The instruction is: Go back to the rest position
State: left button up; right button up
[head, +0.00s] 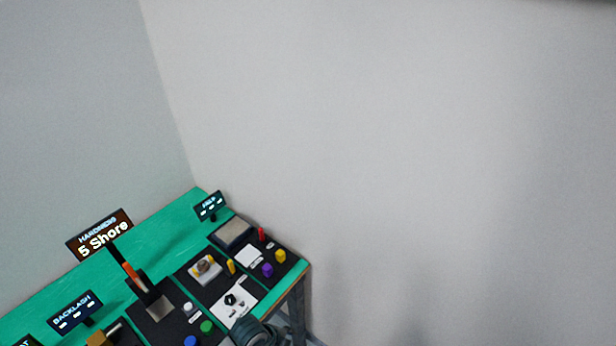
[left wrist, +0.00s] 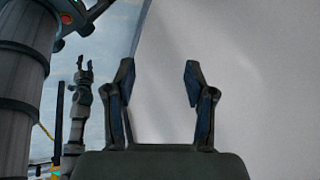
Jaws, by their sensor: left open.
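My left gripper (left wrist: 158,72) shows in the left wrist view with its two fingers wide apart and nothing between them. A plain pale wall is behind it. At the left of the same view a second, smaller gripper, my right one (left wrist: 84,66), points up with its fingers a little apart and nothing seen between them. In the head view neither gripper shows clearly. A dark rounded part of mine is at the bottom edge, in front of the table.
A green table (head: 150,245) stands at the lower left of the head view. On it are black mats with small coloured parts, a lit "5 Shore" display (head: 100,235), a "BACKLASH" sign (head: 75,311) and a tall dark-and-orange tool (head: 133,273). Bare wall fills the right.

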pick_arm(q)
jog(key=s+a+f+n+t+y, duration=0.1)
jog(key=s+a+f+n+y, duration=0.1)
jog(key=s+a+n, duration=0.7)
jog(key=s+a+f+n+y, duration=0.25)
jog(key=s+a+n, duration=0.25)
jog(key=a+n, duration=0.45)
notch_tip(320, 180, down, 27)
jog(key=s+d+n+g, duration=0.1)
jog(key=s+d+n, duration=0.1)
jog(key=s+a+f+g, duration=0.1)
jog(key=s+a+f, duration=0.1)
jog(key=s+f, duration=1.3)
jog(key=shift+s+a+f+m, duration=0.25)
jog(key=shift+s+a+m, duration=0.15)
jog(key=shift+s, duration=0.6)
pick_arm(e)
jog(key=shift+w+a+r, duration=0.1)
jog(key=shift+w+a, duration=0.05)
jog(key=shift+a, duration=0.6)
